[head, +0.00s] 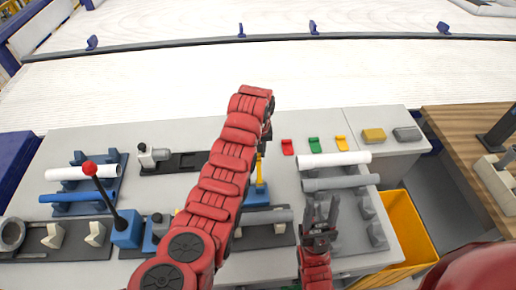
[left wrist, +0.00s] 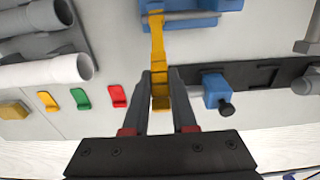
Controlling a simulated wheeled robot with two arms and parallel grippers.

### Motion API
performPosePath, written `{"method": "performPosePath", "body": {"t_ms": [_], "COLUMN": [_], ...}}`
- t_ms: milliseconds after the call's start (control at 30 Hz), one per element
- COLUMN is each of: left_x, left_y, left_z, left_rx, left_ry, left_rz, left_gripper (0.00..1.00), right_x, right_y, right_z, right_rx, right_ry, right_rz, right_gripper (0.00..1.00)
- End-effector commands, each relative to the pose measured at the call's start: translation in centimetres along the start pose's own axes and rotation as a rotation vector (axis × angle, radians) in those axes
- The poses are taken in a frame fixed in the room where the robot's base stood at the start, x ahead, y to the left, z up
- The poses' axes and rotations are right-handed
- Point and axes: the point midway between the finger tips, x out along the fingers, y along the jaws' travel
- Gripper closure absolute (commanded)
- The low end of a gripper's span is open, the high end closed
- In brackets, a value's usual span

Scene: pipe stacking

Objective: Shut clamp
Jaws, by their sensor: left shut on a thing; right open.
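The clamp (head: 257,196) is a blue block with an upright yellow handle (head: 260,168), beside my left arm. In the left wrist view its yellow handle (left wrist: 157,45) runs up to the blue body (left wrist: 190,6). My left gripper (left wrist: 162,88) has its dark fingers on both sides of the handle and is shut on it. In the head view my red forearm hides most of that gripper. A grey pipe (head: 268,217) lies by the clamp, partly hidden. My right gripper (head: 321,210) is open and empty, just left of the pipe rack.
A white pipe (head: 333,161) and a grey pipe (head: 340,183) lie on the right rack. A yellow bin (head: 404,232) stands at the right. A red-knobbed lever (head: 100,190) rises at the left. Red, green and yellow pieces (head: 314,144) lie behind the rack.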

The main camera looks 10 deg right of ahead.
Motion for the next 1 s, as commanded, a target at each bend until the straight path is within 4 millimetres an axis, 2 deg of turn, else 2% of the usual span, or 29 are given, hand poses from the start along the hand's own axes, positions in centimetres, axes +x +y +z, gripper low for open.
{"method": "performPosePath", "body": {"t_ms": [233, 600, 800, 1000], "left_x": [-0.5, -0.6, -0.8, -0.8], "left_y": [-0.1, -0.1, 0.0, 0.0], "left_z": [0.3, 1.1, 1.6, 2.5], "left_rx": [-0.002, 0.0, -0.001, 0.0], "left_ry": [0.039, 0.105, 0.159, 0.234], "left_rz": [-0.001, -0.001, 0.001, 0.0], "left_gripper": [1.0, 1.0, 1.0, 1.0], "right_x": [1.3, 2.1, 1.8, 0.7], "right_y": [0.1, 0.1, 0.1, 0.0], "right_z": [-0.2, -0.3, -0.3, -0.1], "right_rx": [0.0, 0.0, 0.0, 0.0], "right_ry": [0.0, 0.0, 0.0, 0.0], "right_rz": [0.0, 0.0, 0.0, 0.0], "right_gripper": [0.5, 0.5, 0.5, 0.5]}}
